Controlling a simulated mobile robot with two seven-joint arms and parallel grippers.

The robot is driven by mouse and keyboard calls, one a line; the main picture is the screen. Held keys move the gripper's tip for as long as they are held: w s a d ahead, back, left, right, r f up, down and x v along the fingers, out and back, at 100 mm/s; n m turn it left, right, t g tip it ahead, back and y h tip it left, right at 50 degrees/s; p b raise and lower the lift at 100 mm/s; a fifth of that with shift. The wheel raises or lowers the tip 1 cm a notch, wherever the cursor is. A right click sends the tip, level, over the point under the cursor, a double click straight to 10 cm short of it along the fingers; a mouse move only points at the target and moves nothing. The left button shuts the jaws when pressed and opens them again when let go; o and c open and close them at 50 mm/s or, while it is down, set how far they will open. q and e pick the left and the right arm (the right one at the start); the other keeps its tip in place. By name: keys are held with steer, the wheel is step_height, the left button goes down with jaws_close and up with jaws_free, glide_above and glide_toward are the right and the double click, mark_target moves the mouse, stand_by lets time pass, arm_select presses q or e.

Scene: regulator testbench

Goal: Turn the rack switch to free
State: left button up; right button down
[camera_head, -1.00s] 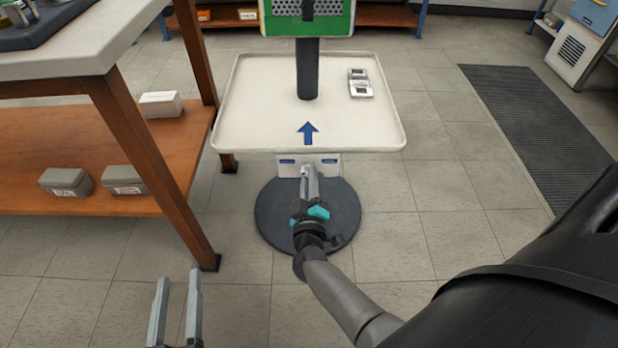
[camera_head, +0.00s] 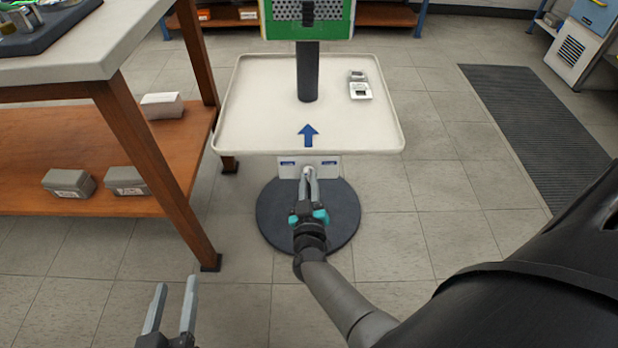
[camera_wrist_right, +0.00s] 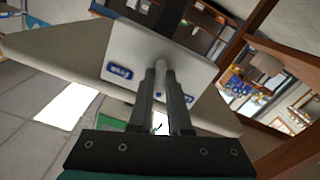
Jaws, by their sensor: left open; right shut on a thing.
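The rack switch has a white plate (camera_head: 325,167) below the tray's front edge, with a small blue label on each side. In the right wrist view the plate (camera_wrist_right: 185,62) is close and tilted, and its left label reads "Free". The other label is partly hidden by a finger. My right gripper (camera_head: 308,176) is shut on the pale grey switch lever (camera_wrist_right: 161,67) in front of the plate. The fingers hide much of the lever, so its exact setting is unclear. My left gripper (camera_head: 174,296) is open and empty, low at the left above the floor.
The white tray (camera_head: 250,110), with a blue arrow and a small device (camera_head: 359,87), overhangs the switch. A black post and round dark base (camera_head: 340,220) stand below. A wooden workbench (camera_head: 150,135) with boxes is on the left.

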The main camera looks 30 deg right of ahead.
steer(key=m, duration=0.6)
steer(key=shift+m, duration=0.3)
steer(key=m, duration=0.4)
steer(key=shift+a+m, duration=0.1)
steer(key=shift+m, duration=0.3)
arm_select(q)
steer(key=shift+s+f, duration=0.1)
steer(key=shift+f, duration=0.15)
arm_select(e)
steer(key=shift+m, duration=0.8)
arm_select(q)
steer(key=shift+r, duration=0.15)
arm_select(e)
steer(key=c, duration=0.9)
jaws_free()
arm_select(q)
steer(key=shift+r, duration=0.1)
arm_select(e)
steer(key=shift+o, duration=0.2)
